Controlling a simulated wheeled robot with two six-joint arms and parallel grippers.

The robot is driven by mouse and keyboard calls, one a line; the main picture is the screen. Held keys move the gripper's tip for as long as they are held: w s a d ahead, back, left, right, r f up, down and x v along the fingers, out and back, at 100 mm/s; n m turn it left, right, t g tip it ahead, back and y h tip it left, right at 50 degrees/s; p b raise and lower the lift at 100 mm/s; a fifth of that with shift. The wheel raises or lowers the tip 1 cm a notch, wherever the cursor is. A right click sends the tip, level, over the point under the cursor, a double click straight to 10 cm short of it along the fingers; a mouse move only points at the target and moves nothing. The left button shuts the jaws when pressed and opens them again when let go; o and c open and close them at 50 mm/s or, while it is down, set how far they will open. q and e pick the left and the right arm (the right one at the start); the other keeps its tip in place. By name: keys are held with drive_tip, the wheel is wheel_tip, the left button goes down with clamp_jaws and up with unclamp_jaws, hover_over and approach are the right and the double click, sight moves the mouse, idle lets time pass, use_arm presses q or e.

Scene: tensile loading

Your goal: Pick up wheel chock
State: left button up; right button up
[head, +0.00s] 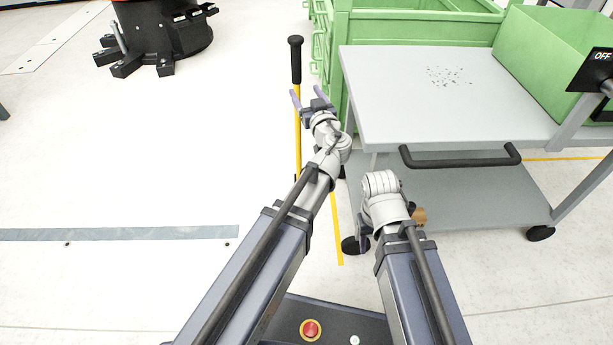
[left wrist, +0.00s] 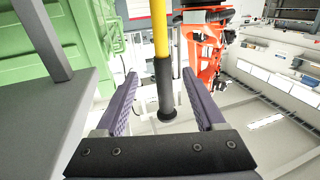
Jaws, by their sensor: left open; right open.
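The wheel chock shows as a yellow pole with a black grip (head: 296,62) standing upright left of the cart; its lower end is hidden behind my arm. My left gripper (head: 307,96) is open beside the pole, just below the black grip in the head view. In the left wrist view, the black grip (left wrist: 164,85) shows between the open fingers of my left gripper (left wrist: 160,78), with a gap on each side. My right gripper (head: 362,240) is low by the cart's front left wheel, mostly hidden by its own wrist, and holds nothing that I can see.
A grey cart (head: 400,95) stands right of the pole, with a black handle (head: 460,158) facing me. Green crates (head: 420,35) are behind and on it. A dark robot base (head: 160,35) stands at the far left. The floor on the left is clear.

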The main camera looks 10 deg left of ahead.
sight(299, 78)
use_arm(q)
drive_tip(key=shift+x, duration=1.25)
drive_tip(key=shift+w+a+r+p, duration=0.45)
drive_tip(key=shift+w+a, duration=0.05)
drive_tip(key=shift+w, duration=0.15)
drive_tip(key=shift+w+a+r+p, duration=0.4)
drive_tip(key=shift+w+a+r, duration=0.05)
drive_tip(key=shift+w, duration=0.2)
drive_tip(key=shift+w+a+f, duration=0.2)
drive_tip(key=shift+w+a, duration=0.1)
drive_tip(key=shift+w, duration=0.3)
drive_tip(key=shift+w+a, duration=0.2)
drive_tip(key=shift+c, duration=0.3)
clamp_jaws()
